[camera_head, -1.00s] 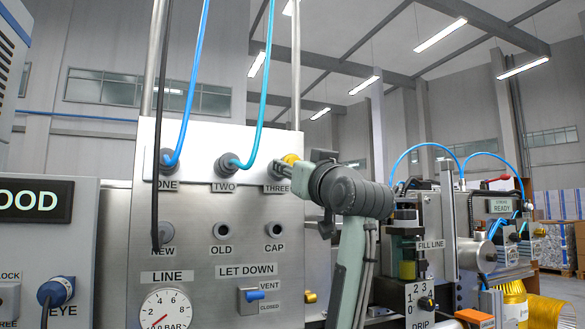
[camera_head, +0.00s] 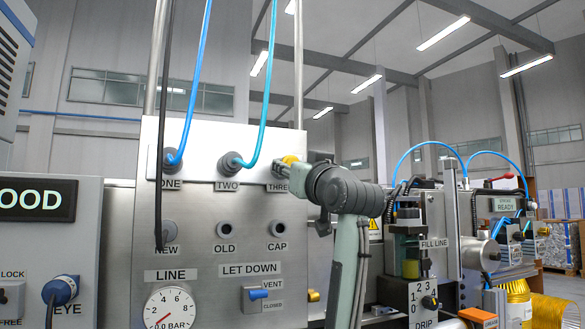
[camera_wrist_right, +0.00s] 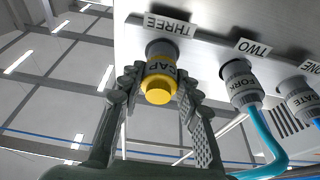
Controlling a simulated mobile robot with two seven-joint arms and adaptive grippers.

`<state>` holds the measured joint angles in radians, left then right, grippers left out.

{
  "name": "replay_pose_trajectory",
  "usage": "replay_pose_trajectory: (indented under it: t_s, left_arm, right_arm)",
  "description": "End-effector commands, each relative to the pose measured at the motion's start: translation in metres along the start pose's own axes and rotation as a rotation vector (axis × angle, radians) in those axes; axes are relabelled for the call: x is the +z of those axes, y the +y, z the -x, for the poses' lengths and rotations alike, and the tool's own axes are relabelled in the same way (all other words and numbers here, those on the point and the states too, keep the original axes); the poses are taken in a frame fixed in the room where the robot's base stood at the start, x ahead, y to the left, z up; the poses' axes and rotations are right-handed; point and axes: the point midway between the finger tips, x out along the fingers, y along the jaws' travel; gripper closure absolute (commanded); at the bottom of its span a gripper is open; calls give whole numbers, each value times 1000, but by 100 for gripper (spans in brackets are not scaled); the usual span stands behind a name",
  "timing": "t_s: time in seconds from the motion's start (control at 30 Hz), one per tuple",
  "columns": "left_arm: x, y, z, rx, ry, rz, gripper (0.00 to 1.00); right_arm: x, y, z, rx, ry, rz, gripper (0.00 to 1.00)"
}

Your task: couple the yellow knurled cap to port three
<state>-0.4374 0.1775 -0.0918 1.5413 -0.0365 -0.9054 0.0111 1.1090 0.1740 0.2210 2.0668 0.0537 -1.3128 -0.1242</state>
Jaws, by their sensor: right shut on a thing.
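The yellow knurled cap (camera_wrist_right: 159,88), with a grey band lettered CAP, is at port three (camera_wrist_right: 161,48), under the THREE label, in the right wrist view. It looks in line with the port's dark collar; how firmly it is seated I cannot tell. My right gripper (camera_wrist_right: 160,84) is shut on the cap, one finger on each side. In the head view a bit of the yellow cap (camera_head: 290,159) shows at the upper right of the panel, with my right gripper (camera_head: 284,167) reaching it from the right. My left gripper is not in view.
Ports one (camera_head: 170,158) and two (camera_head: 229,161) carry blue and teal hoses beside port three. Below are the NEW (camera_head: 168,230), OLD (camera_head: 223,230) and CAP (camera_head: 279,229) sockets, a LET DOWN valve (camera_head: 258,294) and a pressure gauge (camera_head: 171,310). A fill-line station (camera_head: 411,245) stands to the right.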

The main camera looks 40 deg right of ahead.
Motion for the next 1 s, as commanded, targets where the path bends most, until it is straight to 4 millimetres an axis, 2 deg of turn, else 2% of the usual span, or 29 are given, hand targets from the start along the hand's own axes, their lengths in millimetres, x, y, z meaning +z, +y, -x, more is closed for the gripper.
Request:
replay_pose_trajectory:
  t_s: [0.3,0.33,0.5,0.83,1.0]
  left_arm:
    - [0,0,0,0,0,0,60]
    - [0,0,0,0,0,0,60]
    - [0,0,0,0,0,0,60]
    - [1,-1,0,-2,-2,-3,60]
    - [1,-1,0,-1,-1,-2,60]
  right_arm:
    - [3,0,-8,0,-2,0,100]
    - [3,0,-7,0,-1,0,63]
    - [2,0,-7,0,-1,0,43]
    - [2,0,-5,0,0,0,43]
    - [2,0,16,1,2,2,43]
